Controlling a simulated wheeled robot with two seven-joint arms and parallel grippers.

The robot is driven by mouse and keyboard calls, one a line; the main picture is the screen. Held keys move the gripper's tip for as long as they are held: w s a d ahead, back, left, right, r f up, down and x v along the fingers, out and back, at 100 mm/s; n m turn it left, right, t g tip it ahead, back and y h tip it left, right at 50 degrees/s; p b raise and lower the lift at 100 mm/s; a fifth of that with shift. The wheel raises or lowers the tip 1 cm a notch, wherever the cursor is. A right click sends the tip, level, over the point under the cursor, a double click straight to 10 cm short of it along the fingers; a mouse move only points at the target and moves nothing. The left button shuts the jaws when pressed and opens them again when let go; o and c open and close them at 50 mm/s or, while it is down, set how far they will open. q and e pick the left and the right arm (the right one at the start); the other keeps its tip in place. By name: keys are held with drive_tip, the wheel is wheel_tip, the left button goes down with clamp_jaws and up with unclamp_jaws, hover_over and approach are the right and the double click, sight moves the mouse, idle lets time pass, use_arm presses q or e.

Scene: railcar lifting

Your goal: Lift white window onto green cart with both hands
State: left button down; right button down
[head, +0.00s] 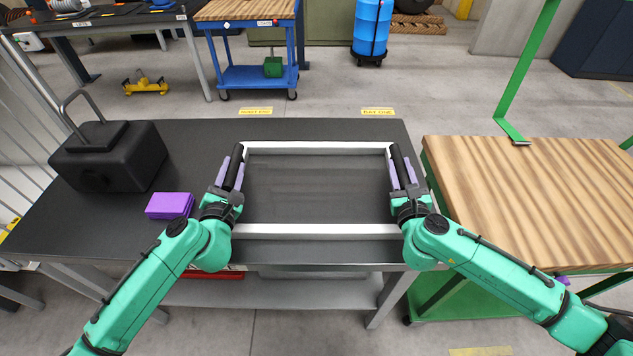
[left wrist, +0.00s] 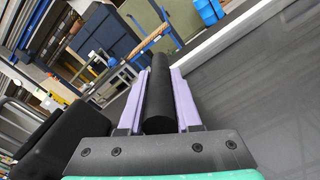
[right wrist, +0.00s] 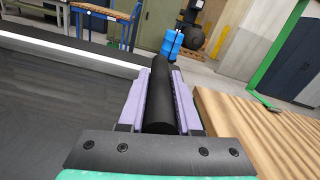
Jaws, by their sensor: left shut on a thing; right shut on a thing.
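The white window (head: 316,230) is a rectangular frame with black cylindrical grips at its left and right sides, over the dark table (head: 330,128). I cannot tell if it touches the table. My left gripper (head: 232,172) is shut on the left black grip, which also shows between its purple fingers in the left wrist view (left wrist: 160,95). My right gripper (head: 403,172) is shut on the right black grip, seen between the fingers in the right wrist view (right wrist: 161,95). The green cart (head: 540,195) with a wooden top stands right of the table.
A black box with a handle (head: 110,155) and a purple block (head: 170,205) sit on the table left of the window. A green upright (head: 525,75) rises from the cart's far side. The visible cart top is clear. A blue cart (head: 255,75) and blue barrel (head: 372,28) stand behind.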

idle(0.3)
